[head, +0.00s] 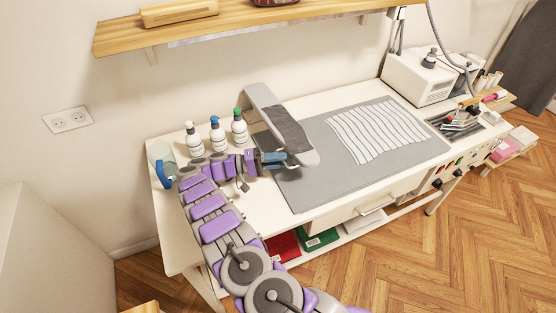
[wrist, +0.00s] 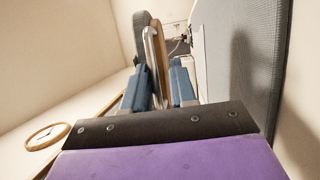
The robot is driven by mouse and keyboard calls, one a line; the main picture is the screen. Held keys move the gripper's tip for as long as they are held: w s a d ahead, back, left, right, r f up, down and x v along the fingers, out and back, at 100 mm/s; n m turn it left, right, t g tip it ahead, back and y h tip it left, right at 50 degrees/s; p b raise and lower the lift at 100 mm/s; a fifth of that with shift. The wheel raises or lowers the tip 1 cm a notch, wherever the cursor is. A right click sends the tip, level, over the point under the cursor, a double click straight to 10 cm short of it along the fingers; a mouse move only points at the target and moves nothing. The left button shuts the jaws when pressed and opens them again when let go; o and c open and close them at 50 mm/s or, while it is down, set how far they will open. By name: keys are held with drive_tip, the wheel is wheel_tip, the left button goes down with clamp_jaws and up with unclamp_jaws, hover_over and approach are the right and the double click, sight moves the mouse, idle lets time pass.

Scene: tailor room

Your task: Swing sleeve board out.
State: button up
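The sleeve board (head: 262,97) is a long, narrow grey padded board with a darker cover band and a rounded near end. In the head view it stands raised over the left part of the grey pressing mat (head: 320,175), slanting from the wall toward the front. My gripper (head: 281,159) has blue fingers beside the board's near end. In the wrist view my gripper (wrist: 158,84) has its fingers apart, with the narrow edge of a board (wrist: 154,45), seemingly the sleeve board, between or just beyond them. Contact with the fingers is not clear.
A striped cloth (head: 375,131) lies on the mat. A white steam unit (head: 418,80) stands at the right. A wooden shelf (head: 240,30) hangs above.

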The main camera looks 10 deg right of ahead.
drive_tip(key=shift+o, duration=0.8)
drive_tip(key=shift+a+r, duration=0.1)
drive_tip(key=shift+r, duration=0.05)
wheel_tip(320, 180, up, 3)
drive_tip(key=shift+r+p, duration=0.1)
drive_tip(key=shift+p, duration=0.35)
drive_tip(key=shift+o, duration=0.9)
drive_tip(key=shift+r, duration=0.2)
drive_tip(key=shift+s, duration=0.55)
drive_tip(key=s, duration=0.5)
drive_tip(key=s+r+p, duration=0.1)
drive_tip(key=s, duration=0.4)
drive_tip(key=s+d+p, duration=0.1)
drive_tip(key=s, duration=0.4)
drive_tip(key=shift+d+r, duration=0.1)
drive_tip(key=shift+r, duration=0.05)
drive_tip(key=shift+c, duration=0.9)
